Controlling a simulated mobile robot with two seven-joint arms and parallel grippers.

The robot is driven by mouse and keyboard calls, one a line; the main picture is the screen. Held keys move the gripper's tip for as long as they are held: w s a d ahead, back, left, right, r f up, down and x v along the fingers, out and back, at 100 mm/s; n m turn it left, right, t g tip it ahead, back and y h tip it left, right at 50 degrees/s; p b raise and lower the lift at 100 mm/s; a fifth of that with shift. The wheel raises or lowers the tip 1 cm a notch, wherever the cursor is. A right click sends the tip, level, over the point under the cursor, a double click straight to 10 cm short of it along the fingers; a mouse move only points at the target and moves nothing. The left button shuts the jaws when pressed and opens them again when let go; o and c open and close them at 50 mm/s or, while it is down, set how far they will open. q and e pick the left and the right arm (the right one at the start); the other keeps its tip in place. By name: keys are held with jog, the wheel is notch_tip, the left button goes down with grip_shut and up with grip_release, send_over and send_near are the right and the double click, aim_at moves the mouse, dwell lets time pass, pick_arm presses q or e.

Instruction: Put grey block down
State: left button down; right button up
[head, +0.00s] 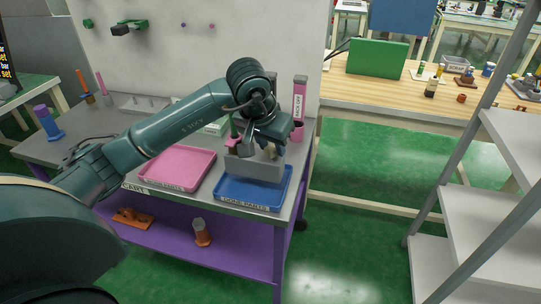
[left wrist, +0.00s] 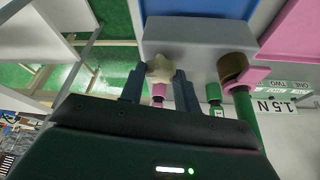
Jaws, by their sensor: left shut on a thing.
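The grey block (head: 255,168) is at the blue tray (head: 245,204), its lower edge inside the tray's outline; I cannot tell whether it touches the tray floor. A pale star-shaped knob (left wrist: 160,68) sits at the block's face. In the left wrist view the block (left wrist: 195,40) is a plain grey slab with the blue tray behind it. My left gripper (head: 268,147) is above the block; its fingers (left wrist: 158,86) are shut on the knob from both sides. A green post with a pink collar (head: 233,143) shows beside the block. My right gripper is out of view.
A pink tray (head: 177,167) stands left of the blue tray on the grey bench. A pink upright holder (head: 299,105) is close behind the gripper. Grey shelves (head: 500,200) are at the right, with open green floor between.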

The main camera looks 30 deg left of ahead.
pick_arm(q)
jog(key=shift+f, duration=1.6)
jog(key=c, duration=1)
grip_release()
jog(key=shift+f, duration=0.1)
